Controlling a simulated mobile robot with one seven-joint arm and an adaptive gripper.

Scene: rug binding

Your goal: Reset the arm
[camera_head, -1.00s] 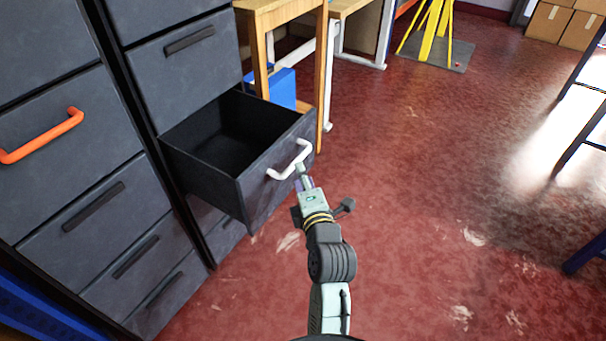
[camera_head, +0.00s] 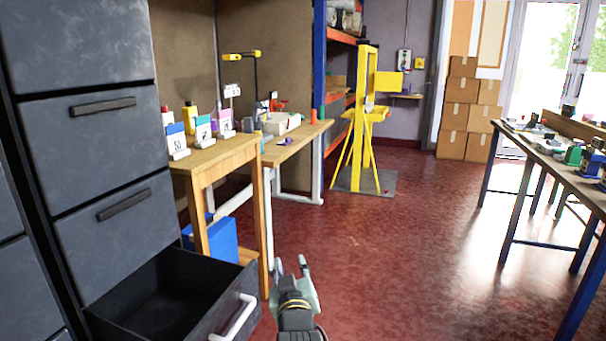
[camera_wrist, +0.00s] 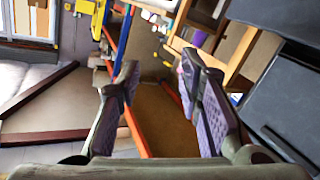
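My gripper (camera_head: 291,268) is at the bottom middle of the head view, to the right of an open dark grey drawer (camera_head: 150,290). The drawer has a white handle (camera_head: 234,318) on its front. In the head view my gripper is apart from the handle, with clear floor beyond it. In the wrist view my gripper (camera_wrist: 160,85) shows two purple-padded fingers spread apart with nothing between them. The drawer is pulled out of its cabinet (camera_head: 95,140), and the part of its inside that shows is empty.
A wooden bench (camera_head: 215,155) with bottles stands behind the drawer, with a blue bin (camera_head: 212,240) under it. A yellow stand (camera_head: 360,130), stacked boxes (camera_head: 465,110) and a cluttered workbench (camera_head: 560,165) stand further off. The red floor (camera_head: 410,250) in the middle is free.

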